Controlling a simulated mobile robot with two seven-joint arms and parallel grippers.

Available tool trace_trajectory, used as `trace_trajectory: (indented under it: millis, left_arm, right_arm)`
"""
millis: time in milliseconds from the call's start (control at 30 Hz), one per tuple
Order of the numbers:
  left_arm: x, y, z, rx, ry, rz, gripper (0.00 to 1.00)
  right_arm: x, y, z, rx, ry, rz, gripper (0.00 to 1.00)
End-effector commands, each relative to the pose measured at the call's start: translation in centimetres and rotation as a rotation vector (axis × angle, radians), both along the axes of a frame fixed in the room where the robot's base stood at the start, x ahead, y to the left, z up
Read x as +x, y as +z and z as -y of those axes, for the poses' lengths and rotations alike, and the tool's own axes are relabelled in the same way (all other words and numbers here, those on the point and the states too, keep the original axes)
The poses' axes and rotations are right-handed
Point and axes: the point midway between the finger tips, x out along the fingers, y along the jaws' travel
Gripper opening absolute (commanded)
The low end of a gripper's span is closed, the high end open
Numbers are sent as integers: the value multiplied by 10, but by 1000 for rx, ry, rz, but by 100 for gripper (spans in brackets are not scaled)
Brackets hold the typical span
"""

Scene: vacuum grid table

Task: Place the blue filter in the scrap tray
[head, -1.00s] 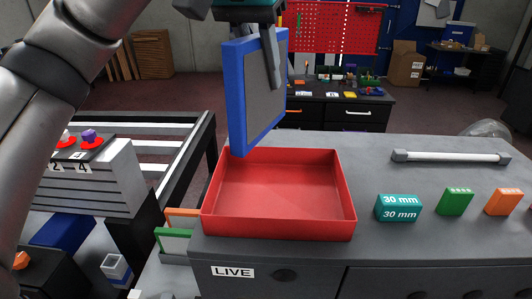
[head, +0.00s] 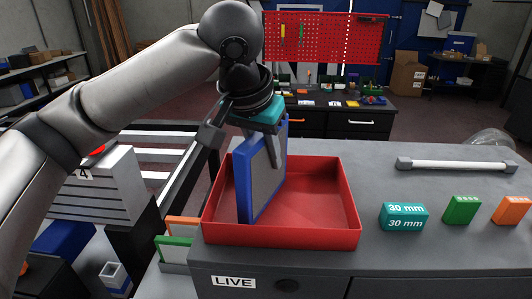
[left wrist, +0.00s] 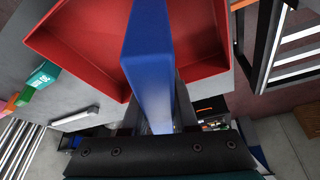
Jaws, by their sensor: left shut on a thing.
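The blue filter (head: 248,186) is a square panel with a blue frame and a grey face. My left gripper (head: 274,150) is shut on its upper edge and holds it upright. In the head view the filter's lower part is inside the red scrap tray (head: 330,236), toward the left side. I cannot tell whether its bottom edge touches the tray floor. In the left wrist view the filter's blue edge (left wrist: 150,50) runs down between the fingers, with the red tray (left wrist: 70,55) around it. My right gripper is not in view.
On the grey bench right of the tray are a teal 30 mm block (head: 403,217), a green block (head: 461,210), an orange block (head: 511,210) and a white bar handle (head: 455,165). A slatted frame (head: 165,150) stands left of the bench.

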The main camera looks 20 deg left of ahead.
Motion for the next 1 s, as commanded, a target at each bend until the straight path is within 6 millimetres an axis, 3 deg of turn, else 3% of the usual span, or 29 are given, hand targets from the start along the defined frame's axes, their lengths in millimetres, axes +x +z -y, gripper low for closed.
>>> trace_trajectory:
  millis: [200,233,500,833,1000]
  left_arm:
    - [0,-2,0,-1,0,-1,0]
    - [0,-2,0,-1,0,0,28]
    - [0,-2,0,0,0,0,57]
    - [0,2,0,0,0,2,57]
    - [-10,28,-1,-2,-2,5,57]
  right_arm:
    - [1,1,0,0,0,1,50]
    - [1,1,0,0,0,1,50]
    - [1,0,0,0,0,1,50]
    - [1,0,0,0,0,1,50]
    - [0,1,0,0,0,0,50]
